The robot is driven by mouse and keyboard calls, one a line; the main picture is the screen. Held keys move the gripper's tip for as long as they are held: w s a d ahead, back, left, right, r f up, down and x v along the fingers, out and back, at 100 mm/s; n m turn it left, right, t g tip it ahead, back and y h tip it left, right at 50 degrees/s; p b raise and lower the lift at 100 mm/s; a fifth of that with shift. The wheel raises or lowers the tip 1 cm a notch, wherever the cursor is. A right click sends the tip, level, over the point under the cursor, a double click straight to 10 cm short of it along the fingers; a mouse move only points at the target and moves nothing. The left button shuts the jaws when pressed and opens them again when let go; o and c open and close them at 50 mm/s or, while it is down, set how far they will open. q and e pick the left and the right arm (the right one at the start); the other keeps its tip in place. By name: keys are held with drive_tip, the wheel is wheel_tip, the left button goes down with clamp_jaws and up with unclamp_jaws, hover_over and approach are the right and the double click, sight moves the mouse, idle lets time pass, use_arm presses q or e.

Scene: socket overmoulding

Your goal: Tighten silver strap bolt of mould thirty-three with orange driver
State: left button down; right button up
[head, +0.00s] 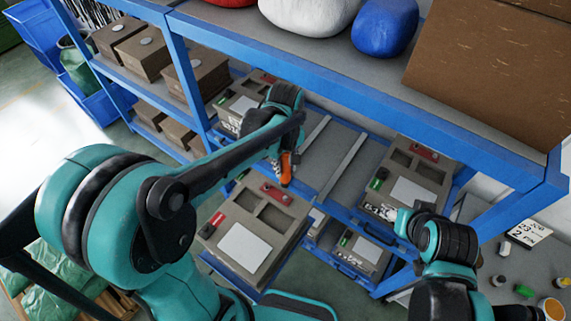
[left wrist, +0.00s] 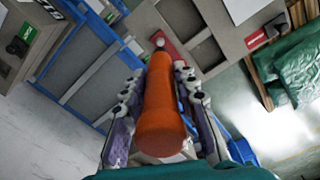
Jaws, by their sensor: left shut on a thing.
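My left gripper (head: 286,160) is shut on the orange driver (head: 285,168). In the left wrist view the driver (left wrist: 160,110) lies between the fingers (left wrist: 158,76), its handle toward the camera. Its tip shows near a red strap (left wrist: 166,48) on a mould; I cannot tell whether they touch. The silver bolt and mould number are too small to make out.
Other moulds stand at the right (head: 410,185), lower right (head: 362,255) and back left (head: 240,103). A blue rack beam (head: 350,95) crosses above the work area. A bench at the far right carries small parts and a sign (head: 528,233). Bare rails (head: 340,165) lie between moulds.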

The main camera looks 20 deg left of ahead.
sight(286, 175)
use_arm(q)
drive_tip(key=shift+s+d+f+b, duration=0.15)
drive_tip(key=shift+s+f+b, duration=0.1)
drive_tip(key=shift+f+b, duration=0.25)
wheel_tip(286, 175, down, 2)
drive_tip(key=shift+w+f+b, duration=0.15)
drive_tip(key=shift+b, duration=0.65)
drive_tip(key=shift+f+b, duration=1.5)
drive_tip(key=shift+f, duration=0.3)
drive_tip(key=shift+f+b, duration=1.15)
drive_tip(key=shift+f, duration=0.05)
idle(1.7)
drive_tip(key=shift+r, duration=0.1)
drive_tip(key=shift+r+p, duration=1.9)
drive_tip(key=shift+r, duration=0.55)
